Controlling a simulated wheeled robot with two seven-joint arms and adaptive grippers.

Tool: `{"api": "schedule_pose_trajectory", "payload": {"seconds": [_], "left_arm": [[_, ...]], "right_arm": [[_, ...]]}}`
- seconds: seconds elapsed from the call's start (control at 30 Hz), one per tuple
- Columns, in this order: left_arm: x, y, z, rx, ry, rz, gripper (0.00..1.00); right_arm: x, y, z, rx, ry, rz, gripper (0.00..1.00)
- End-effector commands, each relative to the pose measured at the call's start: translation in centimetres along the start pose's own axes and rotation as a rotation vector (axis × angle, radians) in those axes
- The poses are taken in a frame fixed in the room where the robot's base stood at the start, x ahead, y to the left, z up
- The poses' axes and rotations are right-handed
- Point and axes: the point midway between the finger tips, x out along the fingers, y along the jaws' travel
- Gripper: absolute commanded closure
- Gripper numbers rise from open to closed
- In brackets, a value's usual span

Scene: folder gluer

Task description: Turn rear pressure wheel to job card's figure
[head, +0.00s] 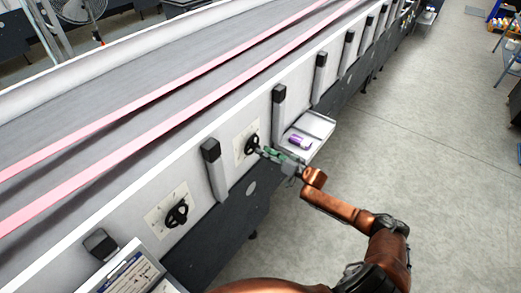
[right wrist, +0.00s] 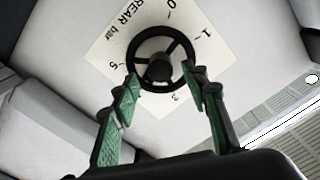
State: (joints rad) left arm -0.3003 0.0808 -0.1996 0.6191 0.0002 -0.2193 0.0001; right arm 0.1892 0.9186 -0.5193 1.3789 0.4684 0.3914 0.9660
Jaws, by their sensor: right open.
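The rear pressure wheel (head: 251,144) is a black three-spoked handwheel on a pale dial plate on the machine's side. In the right wrist view the wheel (right wrist: 160,68) sits on a plate (right wrist: 112,47) marked "REAR bar", with 0, 1, 3 and 5 legible around it. My right gripper (right wrist: 160,82) is open, its green-padded fingers on either side of the wheel's lower rim; contact cannot be told. In the head view the right gripper (head: 264,152) is right at the wheel. The job card (head: 130,279) lies at the lower left, its handwriting too small to read. My left gripper is out of view.
A second black wheel (head: 177,213) on its own dial plate is nearer, left of the rear one. A small tray (head: 318,126) with a purple-and-white bottle (head: 299,142) juts out just beyond my right gripper. Black-capped posts (head: 211,152) line the machine.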

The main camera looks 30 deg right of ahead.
Motion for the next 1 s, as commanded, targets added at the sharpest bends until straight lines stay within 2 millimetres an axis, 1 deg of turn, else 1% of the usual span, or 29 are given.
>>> {"api": "schedule_pose_trajectory", "payload": {"seconds": [0.03, 0.2, 0.3, 0.4, 0.5, 0.6, 1.0], "left_arm": [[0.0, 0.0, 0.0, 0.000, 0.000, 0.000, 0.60], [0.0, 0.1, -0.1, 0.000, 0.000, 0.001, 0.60], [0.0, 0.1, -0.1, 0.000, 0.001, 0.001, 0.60], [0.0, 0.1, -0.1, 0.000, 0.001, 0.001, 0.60], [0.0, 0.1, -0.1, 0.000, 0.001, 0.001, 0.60], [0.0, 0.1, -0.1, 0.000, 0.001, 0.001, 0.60], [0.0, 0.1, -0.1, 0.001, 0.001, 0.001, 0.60]], "right_arm": [[-1.3, 0.2, 0.2, 0.001, -0.003, 0.003, 0.58], [-4.8, 0.1, 0.2, 0.001, -0.003, 0.002, 0.58], [-6.6, 0.1, 0.1, 0.000, -0.002, 0.001, 0.58], [-7.8, 0.1, 0.1, 0.001, -0.002, 0.002, 0.58], [-8.6, 0.0, 0.1, 0.000, -0.001, 0.000, 0.58], [-8.9, 0.0, 0.0, 0.000, -0.001, 0.000, 0.58], [-8.9, 0.0, 0.0, 0.000, 0.000, 0.000, 0.58]]}}
